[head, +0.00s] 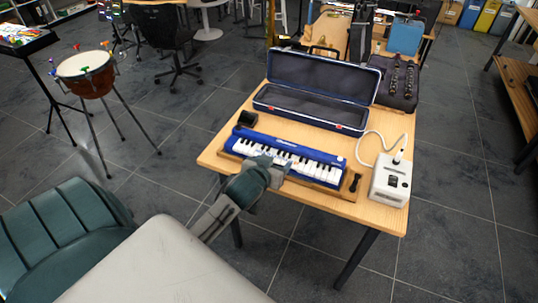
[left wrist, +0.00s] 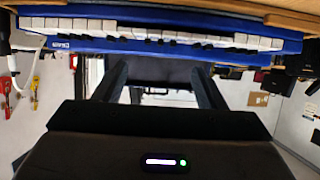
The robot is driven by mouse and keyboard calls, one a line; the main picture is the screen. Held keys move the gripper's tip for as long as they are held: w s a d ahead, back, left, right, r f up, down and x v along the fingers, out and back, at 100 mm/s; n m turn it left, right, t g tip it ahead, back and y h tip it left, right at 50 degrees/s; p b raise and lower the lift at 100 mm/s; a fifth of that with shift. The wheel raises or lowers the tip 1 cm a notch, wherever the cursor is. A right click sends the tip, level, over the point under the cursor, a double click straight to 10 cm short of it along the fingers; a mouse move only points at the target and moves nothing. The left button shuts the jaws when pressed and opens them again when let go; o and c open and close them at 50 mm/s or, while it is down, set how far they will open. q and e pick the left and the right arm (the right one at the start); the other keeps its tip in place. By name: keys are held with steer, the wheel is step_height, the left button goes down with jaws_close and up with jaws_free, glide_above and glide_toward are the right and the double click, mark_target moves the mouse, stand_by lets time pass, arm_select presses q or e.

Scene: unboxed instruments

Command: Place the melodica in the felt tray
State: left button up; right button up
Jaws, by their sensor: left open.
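The blue melodica (head: 283,154) with white and black keys lies at the front of the wooden table. It seems to rest on or over a low brown tray or board (head: 228,160), whose edge shows around it; I cannot tell whether that is felt. My left gripper (head: 281,170) is at the melodica's front edge in the head view and covers part of its keys. In the left wrist view the gripper's two fingers (left wrist: 161,75) are spread with nothing between them, and the melodica (left wrist: 160,38) crosses the top, beyond the fingertips. My right gripper is not in view.
An open dark-blue case (head: 310,109) lies behind the melodica. A white box (head: 390,180) with a hose stands at the table's right corner. A small black block (head: 247,118) sits at the left. A dark case with black instrument parts (head: 395,84) is behind.

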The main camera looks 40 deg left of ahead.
arm_select(q)
steer(key=v, duration=0.4)
steer(key=shift+s, duration=0.1)
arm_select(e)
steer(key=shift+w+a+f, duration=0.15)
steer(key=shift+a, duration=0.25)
